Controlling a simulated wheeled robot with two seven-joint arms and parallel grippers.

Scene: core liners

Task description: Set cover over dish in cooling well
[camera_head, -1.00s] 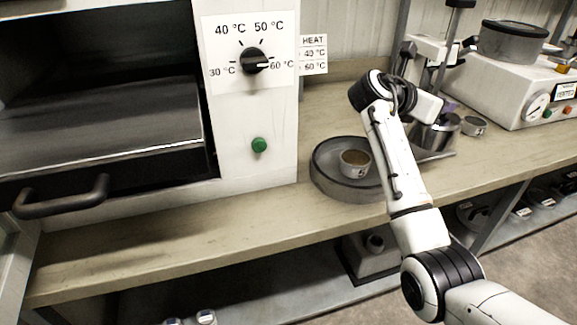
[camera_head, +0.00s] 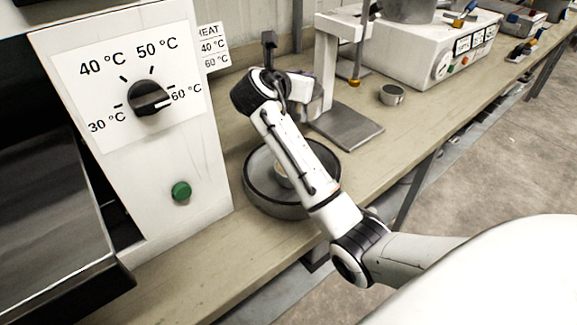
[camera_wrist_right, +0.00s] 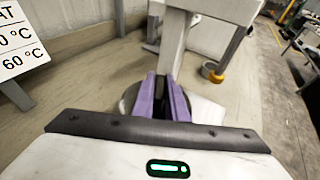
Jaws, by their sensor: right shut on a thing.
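The cooling well (camera_head: 258,200) is a round grey basin on the bench beside the heating cabinet. The small dish (camera_head: 281,176) stands inside it, partly hidden behind my right arm. My right gripper (camera_wrist_right: 161,98) has purple fingers, shut on a metallic round piece, which looks like the cover (camera_wrist_right: 128,100). The fingers hide most of it in the right wrist view. In the head view, the cover (camera_head: 312,108) is mostly behind my wrist, beyond the well's far rim. I cannot tell its height above the bench. My left gripper is out of view.
A stand with a bare metal base plate (camera_head: 347,127) is right behind the gripper. A small metal cup (camera_head: 392,94) sits right of it, before a white instrument box (camera_head: 420,50). The cabinet with its dial (camera_head: 149,97) borders the well on the left.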

